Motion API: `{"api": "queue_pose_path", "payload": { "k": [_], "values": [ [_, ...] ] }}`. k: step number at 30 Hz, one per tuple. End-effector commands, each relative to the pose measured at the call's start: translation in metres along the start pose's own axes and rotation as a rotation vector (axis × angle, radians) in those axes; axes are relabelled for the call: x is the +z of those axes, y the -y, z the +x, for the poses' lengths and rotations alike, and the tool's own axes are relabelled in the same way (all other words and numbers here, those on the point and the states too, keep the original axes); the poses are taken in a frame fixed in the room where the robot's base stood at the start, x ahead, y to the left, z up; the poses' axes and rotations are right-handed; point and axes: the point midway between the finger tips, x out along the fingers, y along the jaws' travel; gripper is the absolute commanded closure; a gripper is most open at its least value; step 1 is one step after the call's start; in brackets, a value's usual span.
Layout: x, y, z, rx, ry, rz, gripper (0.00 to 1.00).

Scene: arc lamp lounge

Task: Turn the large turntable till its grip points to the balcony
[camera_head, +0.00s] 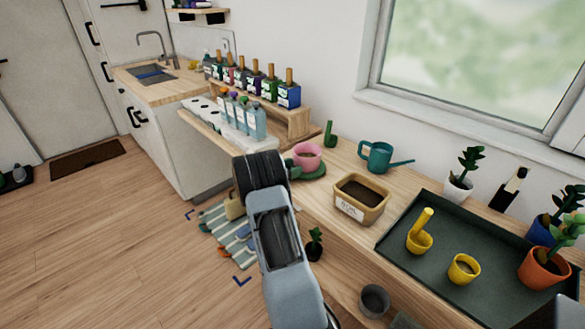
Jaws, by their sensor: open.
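A dark green round disc (318,172) lies on the wooden counter in the middle, with a pink pot (307,156) of dark soil on it. It looks like a turntable, but I cannot tell whether it is the large one. A green piece (294,171) shows at its left edge beside my arm; I cannot tell whether it is the grip. The black end of my arm with my gripper (261,172) is left of the disc and hides part of that area. My gripper is open; its fingertips are not clearly seen.
A tan soil box (360,199) and teal watering can (378,157) stand right of the disc. A dark tray (450,215) holds yellow cups. Several bottles (256,80) line the shelves behind. A window (480,60) is at upper right; no balcony is identifiable.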

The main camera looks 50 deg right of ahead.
Motion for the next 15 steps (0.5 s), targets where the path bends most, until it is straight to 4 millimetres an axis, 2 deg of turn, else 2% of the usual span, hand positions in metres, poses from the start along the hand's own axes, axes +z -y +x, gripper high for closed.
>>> {"api": "queue_pose_path", "payload": {
  "k": [9, 15],
  "values": [
    [0.0000, 0.0000, 0.0014, 0.000, 0.000, 0.000, 0.50],
    [0.0000, 0.0000, 0.0013, 0.000, 0.000, 0.000, 0.70]
  ]
}}
